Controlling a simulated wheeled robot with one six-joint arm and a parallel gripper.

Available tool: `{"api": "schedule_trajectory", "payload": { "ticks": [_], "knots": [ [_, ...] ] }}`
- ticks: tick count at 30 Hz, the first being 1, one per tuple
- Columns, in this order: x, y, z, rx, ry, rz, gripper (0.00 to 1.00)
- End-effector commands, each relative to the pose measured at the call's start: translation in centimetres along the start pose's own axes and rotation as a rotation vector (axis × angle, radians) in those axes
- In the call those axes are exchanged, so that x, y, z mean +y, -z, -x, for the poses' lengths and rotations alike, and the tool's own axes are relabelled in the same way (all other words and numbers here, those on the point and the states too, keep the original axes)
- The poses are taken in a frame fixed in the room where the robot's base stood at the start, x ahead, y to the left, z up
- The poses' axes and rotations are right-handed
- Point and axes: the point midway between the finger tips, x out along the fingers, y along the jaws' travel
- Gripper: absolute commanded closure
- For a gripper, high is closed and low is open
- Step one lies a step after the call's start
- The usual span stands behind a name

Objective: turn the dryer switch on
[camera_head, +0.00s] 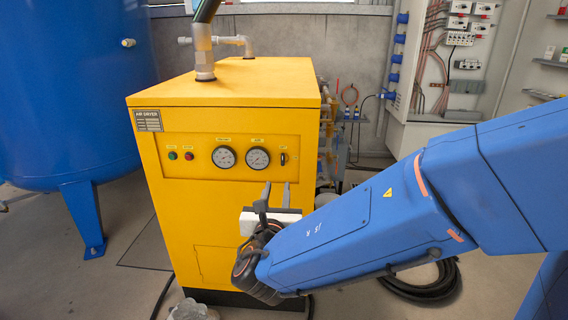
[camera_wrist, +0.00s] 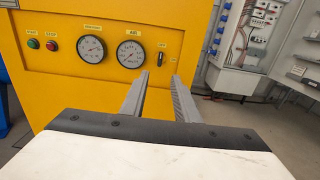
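The yellow air dryer (camera_head: 222,215) stands in the middle of the head view, its front panel facing me. The dryer switch (camera_head: 283,159) is a small dark switch at the right end of the panel, beside the right gauge. It also shows in the wrist view (camera_wrist: 162,58), where its handle looks roughly upright; the label wording is too small to read surely. My gripper (camera_head: 277,186) is in front of the dryer, just below the switch in the picture. Its two grey fingers are apart and empty, as the wrist view (camera_wrist: 160,76) shows. They appear clear of the switch.
Two round gauges (camera_head: 224,157) and green and red buttons (camera_head: 189,156) sit left on the panel. A blue tank (camera_head: 75,90) stands at left. An open electrical cabinet (camera_head: 440,60) is behind at right. A black hose (camera_head: 430,285) lies coiled on the floor.

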Motion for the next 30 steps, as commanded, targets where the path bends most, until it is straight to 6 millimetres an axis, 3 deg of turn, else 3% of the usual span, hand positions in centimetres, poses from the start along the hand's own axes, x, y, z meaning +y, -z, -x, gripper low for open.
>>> {"api": "schedule_trajectory", "payload": {
  "ticks": [24, 30],
  "knots": [
    [-0.2, 0.1, -12.8, 0.002, 0.004, 0.000, 0.72],
    [-0.2, 0.1, -15.0, 0.002, 0.003, -0.001, 0.72]
  ]
}}
